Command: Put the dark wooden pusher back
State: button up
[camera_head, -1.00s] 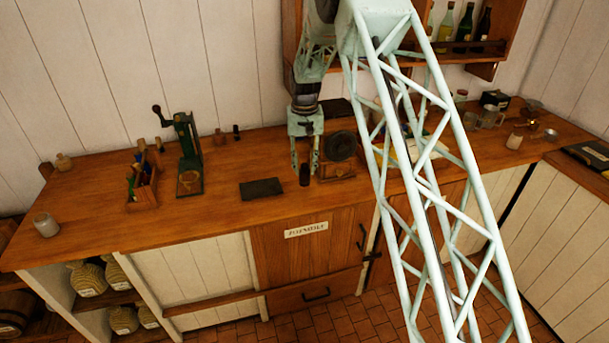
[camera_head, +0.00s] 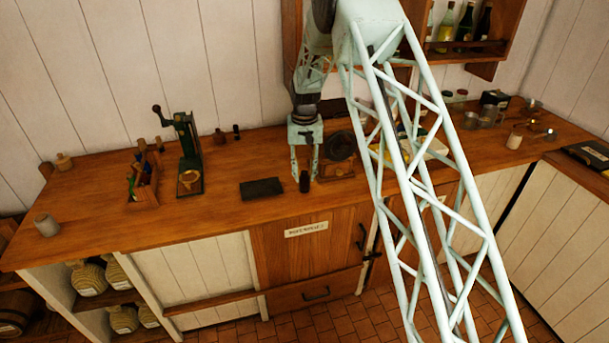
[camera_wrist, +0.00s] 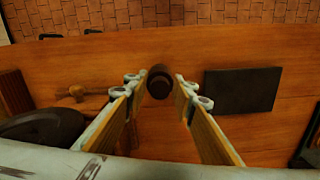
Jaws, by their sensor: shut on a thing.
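The dark wooden pusher (camera_head: 304,183) is a small dark cylinder, upright between my gripper's fingertips at the middle of the wooden counter. It also shows end-on as a dark round thing in the wrist view (camera_wrist: 159,82). My gripper (camera_head: 304,174) points down and is shut on it; the fingers also show in the wrist view (camera_wrist: 158,91). I cannot tell whether the pusher's lower end touches the counter.
A dark flat slab (camera_head: 262,188) lies just left of my gripper. A wooden box with a dark round top (camera_head: 341,145) stands close on the right. A green lever press (camera_head: 186,145) and a tool caddy (camera_head: 144,190) stand further left. The front-left counter is mostly clear.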

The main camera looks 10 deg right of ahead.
jog(key=o, duration=1)
jog(key=shift+f, duration=0.1)
jog(key=shift+c, duration=0.2)
notch_tip(320, 180, up, 11)
jog(key=shift+f, duration=0.1)
jog(key=shift+r, duration=0.75)
jog(key=shift+r, duration=0.1)
